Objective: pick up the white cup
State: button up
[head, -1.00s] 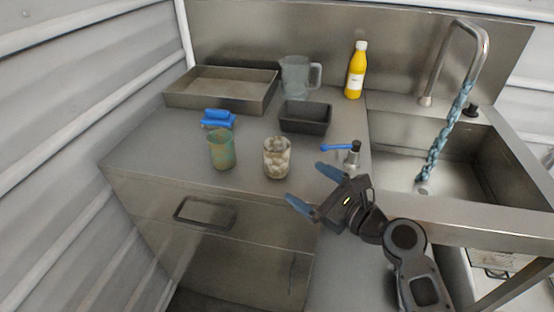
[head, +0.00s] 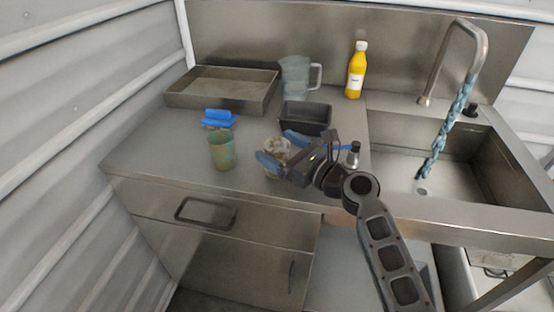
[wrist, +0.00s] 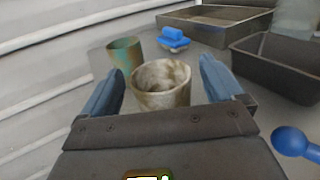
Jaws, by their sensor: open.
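The white cup (wrist: 160,86) is whitish with brown-grey stains and stands upright on the steel counter. In the wrist view it sits between the two blue fingers of my gripper (wrist: 162,85), which are apart, with a gap on each side. In the head view the cup (head: 277,146) is partly hidden behind my gripper (head: 279,148), which reaches it from the right. My gripper is open, and no grip on the cup shows.
A green-brown cup (head: 222,151) stands just left of the white cup. A blue-handled brush (head: 218,118), a dark tray (head: 306,117), a large steel tray (head: 221,88), a clear jug (head: 295,76) and a yellow bottle (head: 356,71) stand behind. A sink (head: 460,165) is at right.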

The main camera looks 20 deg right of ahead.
jog(key=shift+w, duration=0.1)
jog(key=c, duration=1.1)
